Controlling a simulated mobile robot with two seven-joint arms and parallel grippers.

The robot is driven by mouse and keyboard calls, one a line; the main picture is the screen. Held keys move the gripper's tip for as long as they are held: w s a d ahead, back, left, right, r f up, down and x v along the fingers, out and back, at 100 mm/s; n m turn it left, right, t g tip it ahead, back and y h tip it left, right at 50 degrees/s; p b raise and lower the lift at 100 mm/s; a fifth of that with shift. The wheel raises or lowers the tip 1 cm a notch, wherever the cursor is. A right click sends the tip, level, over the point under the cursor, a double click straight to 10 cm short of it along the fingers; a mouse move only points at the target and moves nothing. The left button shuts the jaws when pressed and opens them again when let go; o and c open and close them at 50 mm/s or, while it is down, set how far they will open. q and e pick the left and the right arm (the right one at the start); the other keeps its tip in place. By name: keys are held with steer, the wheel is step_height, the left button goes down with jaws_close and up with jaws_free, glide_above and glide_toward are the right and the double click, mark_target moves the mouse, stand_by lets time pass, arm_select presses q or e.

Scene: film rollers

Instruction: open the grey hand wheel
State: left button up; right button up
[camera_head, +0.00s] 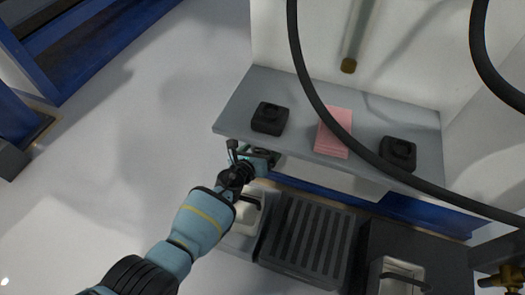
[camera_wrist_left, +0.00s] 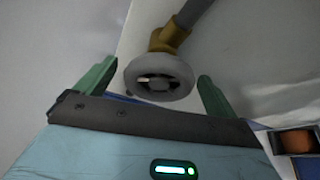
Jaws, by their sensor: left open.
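The grey hand wheel (camera_wrist_left: 158,62) is in the left wrist view, a round pale rim with dark openings in its face, on a brass-coloured valve body (camera_wrist_left: 170,37) with a grey pipe behind. My left gripper (camera_wrist_left: 156,72) is open, its two green fingers on either side of the wheel. A gap shows between each finger and the rim, and nothing is held. In the head view my left gripper (camera_head: 262,156) is at the left front edge of the grey shelf, low beside it. There I cannot make out the wheel. My right gripper is not in view.
The grey shelf (camera_head: 300,92) carries two black blocks (camera_head: 270,118) (camera_head: 398,153) and a pink stack (camera_head: 334,133). Below are a dark ribbed tray (camera_head: 308,240) and white containers. A black hose (camera_head: 308,75) hangs across the front. The floor at left is clear.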

arm_select(q)
steer(key=shift+w+d+f, duration=0.2)
steer(key=shift+w, duration=0.15)
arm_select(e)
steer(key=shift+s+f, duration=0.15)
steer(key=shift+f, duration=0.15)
arm_select(q)
steer(key=shift+r, duration=0.1)
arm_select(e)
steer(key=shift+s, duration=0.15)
arm_select(q)
steer(key=c, duration=1)
steer(key=shift+o, duration=0.2)
steer(key=shift+a+f+n+h+b, duration=0.2)
steer(key=shift+n+h+b, duration=0.3)
steer(key=shift+n+b, duration=0.35)
steer(key=shift+d+n+h, duration=0.1)
steer(key=shift+n+h, duration=0.3)
steer(key=shift+n, duration=0.25)
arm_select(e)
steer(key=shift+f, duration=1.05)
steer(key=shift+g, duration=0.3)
arm_select(q)
steer(key=o, duration=1)
steer(key=shift+r, duration=0.1)
steer(key=shift+c, duration=0.2)
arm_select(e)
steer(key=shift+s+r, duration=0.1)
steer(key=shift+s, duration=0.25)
